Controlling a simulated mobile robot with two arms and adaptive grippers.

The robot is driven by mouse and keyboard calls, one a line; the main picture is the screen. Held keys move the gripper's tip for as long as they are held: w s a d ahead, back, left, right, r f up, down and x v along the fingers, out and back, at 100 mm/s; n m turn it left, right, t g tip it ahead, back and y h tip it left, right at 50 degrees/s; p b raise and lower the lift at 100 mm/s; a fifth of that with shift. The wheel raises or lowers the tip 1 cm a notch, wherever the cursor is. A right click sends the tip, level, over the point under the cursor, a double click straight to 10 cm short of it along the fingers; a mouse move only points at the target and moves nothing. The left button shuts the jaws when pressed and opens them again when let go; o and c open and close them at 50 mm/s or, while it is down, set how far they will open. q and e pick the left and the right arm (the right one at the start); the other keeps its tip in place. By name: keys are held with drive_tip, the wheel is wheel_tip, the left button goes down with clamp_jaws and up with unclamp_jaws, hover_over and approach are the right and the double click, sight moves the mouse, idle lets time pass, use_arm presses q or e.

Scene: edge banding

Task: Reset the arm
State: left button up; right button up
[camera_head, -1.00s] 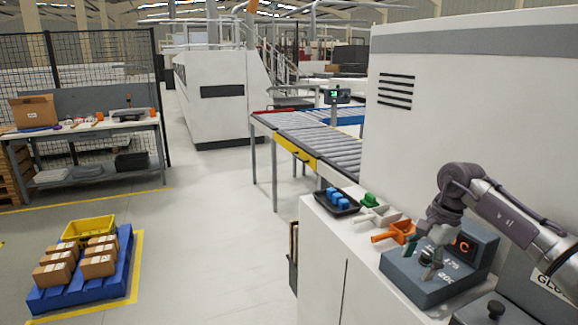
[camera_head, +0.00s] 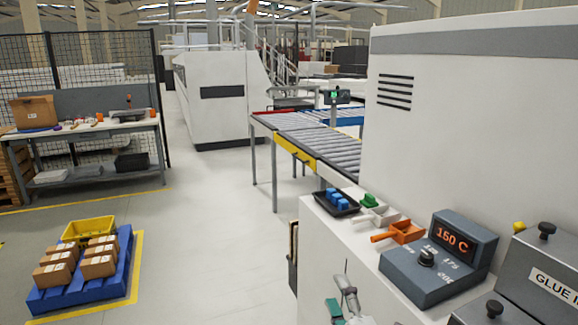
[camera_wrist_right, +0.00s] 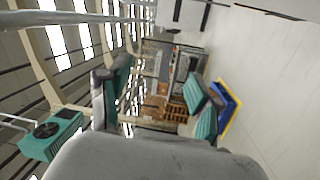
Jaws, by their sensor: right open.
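My right gripper (camera_head: 345,303) shows at the bottom edge of the head view, in front of the white cabinet, with teal finger pads. In the right wrist view its two fingers (camera_wrist_right: 158,88) are spread apart with nothing between them. The rest of my right arm is out of the head view. The grey control box (camera_head: 437,262) on the cabinet top shows 150 C and a black knob (camera_head: 426,257); the gripper is apart from it. My left gripper is not in view.
An orange scoop (camera_head: 402,233), a white scoop (camera_head: 380,216) and a black tray (camera_head: 335,205) with blue pieces sit on the cabinet top (camera_head: 345,240). A glue unit (camera_head: 550,275) stands at right. A blue pallet (camera_head: 85,285) with boxes lies on the floor.

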drive_tip(key=s+d+f+m+g+h, duration=0.6)
drive_tip(key=s+d+f+m+g, duration=0.15)
drive_tip(key=s+f+m, duration=0.55)
drive_tip(key=s+d+f+m+g+y, duration=0.15)
drive_tip(key=s+f+g, duration=0.25)
drive_tip(key=s, duration=0.5)
drive_tip(key=s+d+f+m+g+h, duration=0.1)
drive_tip(key=s+d+f+m+g, duration=0.2)
drive_tip(key=s, duration=0.7)
wheel_tip(320, 180, down, 27)
drive_tip(key=a+g, duration=0.2)
drive_tip(key=s+d+f, duration=0.3)
drive_tip(key=s+f, duration=1.3)
drive_tip(key=s, duration=0.1)
drive_tip(key=shift+s+d+g, duration=0.15)
drive_tip(key=shift+d+g, duration=0.05)
drive_tip(key=shift+g, duration=0.25)
